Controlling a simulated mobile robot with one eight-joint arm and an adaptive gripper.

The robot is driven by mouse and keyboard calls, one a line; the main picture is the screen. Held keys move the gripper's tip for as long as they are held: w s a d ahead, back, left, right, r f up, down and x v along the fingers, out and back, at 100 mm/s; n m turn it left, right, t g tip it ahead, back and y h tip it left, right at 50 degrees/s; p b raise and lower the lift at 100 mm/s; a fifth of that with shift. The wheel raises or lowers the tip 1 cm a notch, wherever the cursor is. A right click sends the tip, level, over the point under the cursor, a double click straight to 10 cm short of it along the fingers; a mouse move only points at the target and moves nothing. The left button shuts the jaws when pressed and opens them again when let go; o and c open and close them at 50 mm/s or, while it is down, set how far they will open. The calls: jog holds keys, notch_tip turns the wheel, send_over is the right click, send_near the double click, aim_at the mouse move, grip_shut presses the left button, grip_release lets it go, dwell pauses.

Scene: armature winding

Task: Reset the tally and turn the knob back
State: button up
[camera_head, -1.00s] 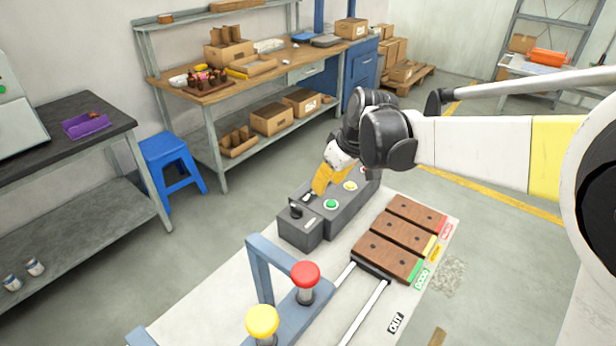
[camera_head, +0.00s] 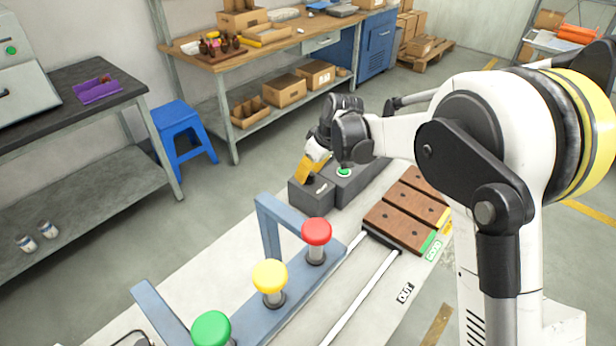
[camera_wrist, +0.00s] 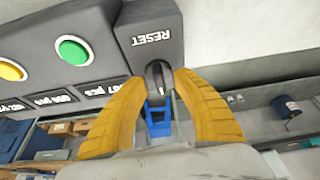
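The RESET knob (camera_wrist: 157,74) is a dark grip on the end of a grey block (camera_wrist: 148,25), beside the word RESET. In the wrist view my gripper (camera_wrist: 160,79) has its yellow fingers on either side of the knob, apart, with little room around it; contact is hard to make out. In the head view my gripper (camera_head: 300,176) is at the near end of the grey tally box (camera_head: 352,186) and hides the knob.
The tally box has a green button (camera_head: 344,172) and a yellow button (camera_wrist: 10,70). Wooden blocks (camera_head: 400,222) with coloured ends lie to its right. In front stands a blue frame with red (camera_head: 317,231), yellow (camera_head: 270,275) and green (camera_head: 211,328) knobs. A blue stool (camera_head: 178,125) stands behind.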

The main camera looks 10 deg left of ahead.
jog(key=shift+a+f, duration=0.1)
jog(key=shift+f, duration=0.15)
grip_shut()
